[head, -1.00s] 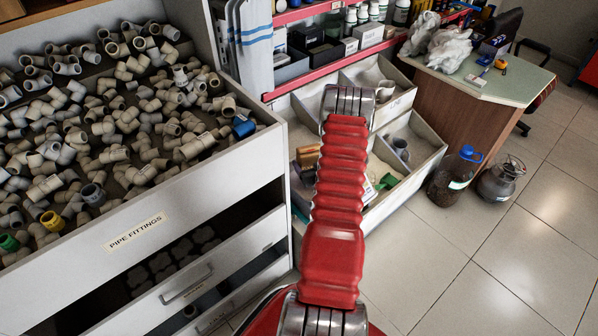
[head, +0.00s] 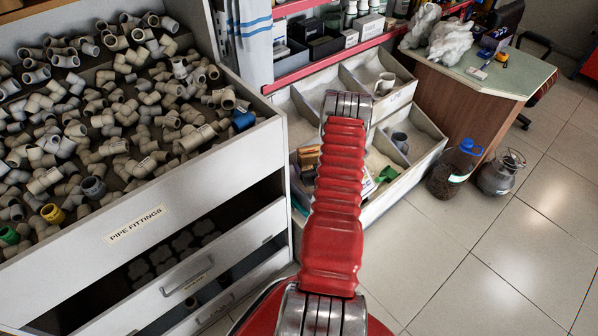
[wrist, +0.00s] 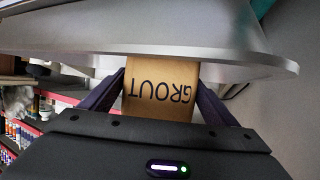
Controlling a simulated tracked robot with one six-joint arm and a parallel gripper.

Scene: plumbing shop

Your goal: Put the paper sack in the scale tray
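A brown paper sack (wrist: 160,108) printed GROUT, with the letters upside down in the picture, shows in the wrist view. My gripper (wrist: 161,78) has one dark finger against each side of it and is shut on it. A wide, smooth grey metal pan (wrist: 270,62), which looks like the scale tray, crosses the top of the wrist view beyond the sack. Its edge runs just past the sack's far end; I cannot tell whether they touch. The head view shows neither the sack, the tray nor my gripper.
A large bin of pipe fittings (head: 262,135) stands at left in the head view, with drawers below. Sloped bins (head: 425,165) and a desk (head: 515,75) lie beyond my arm.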

